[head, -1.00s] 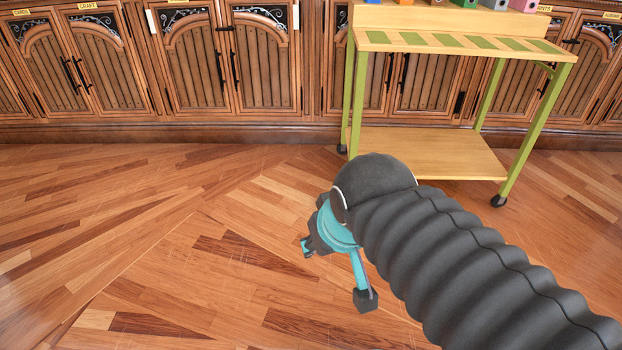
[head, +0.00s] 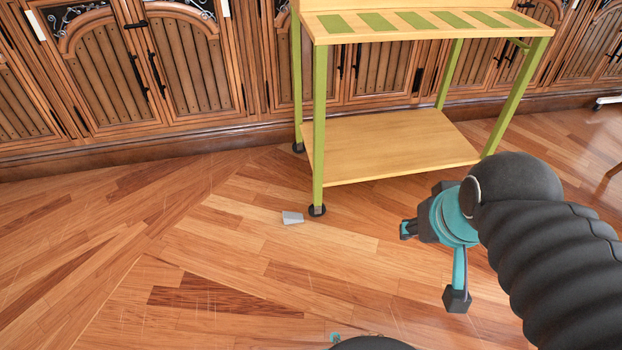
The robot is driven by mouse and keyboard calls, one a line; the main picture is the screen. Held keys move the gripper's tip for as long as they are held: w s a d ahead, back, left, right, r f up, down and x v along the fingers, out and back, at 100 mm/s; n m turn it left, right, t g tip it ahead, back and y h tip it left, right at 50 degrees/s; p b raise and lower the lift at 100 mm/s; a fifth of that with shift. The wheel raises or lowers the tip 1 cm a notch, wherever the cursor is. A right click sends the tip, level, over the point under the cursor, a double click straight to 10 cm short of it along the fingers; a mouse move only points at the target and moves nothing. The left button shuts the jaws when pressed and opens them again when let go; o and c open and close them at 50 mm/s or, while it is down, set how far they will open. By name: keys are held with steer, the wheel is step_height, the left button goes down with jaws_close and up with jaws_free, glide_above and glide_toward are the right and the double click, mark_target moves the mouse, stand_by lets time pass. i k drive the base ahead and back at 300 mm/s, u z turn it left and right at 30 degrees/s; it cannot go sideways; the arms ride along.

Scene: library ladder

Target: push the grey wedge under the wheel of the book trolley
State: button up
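The grey wedge (head: 292,218) lies on the wooden floor, just left of the front-left wheel (head: 317,210) of the book trolley (head: 392,172). A small gap seems to separate wedge and wheel. The trolley has green legs and wooden shelves. My gripper (head: 430,263) is right of the wedge in the picture, in front of the trolley, with its two dark-tipped teal fingers spread wide apart. It is open and nothing shows between the fingers. The trolley's front-right wheel is hidden behind my arm.
Carved wooden cabinets (head: 180,75) line the wall behind the trolley. The floor (head: 190,265) left of and in front of the wedge is clear. A white-edged thing with a small wheel (head: 606,101) shows at the far right edge.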

mark_target(289, 218)
steer(key=z, duration=0.05)
steer(key=i, duration=1.1)
steer(key=u, duration=0.6)
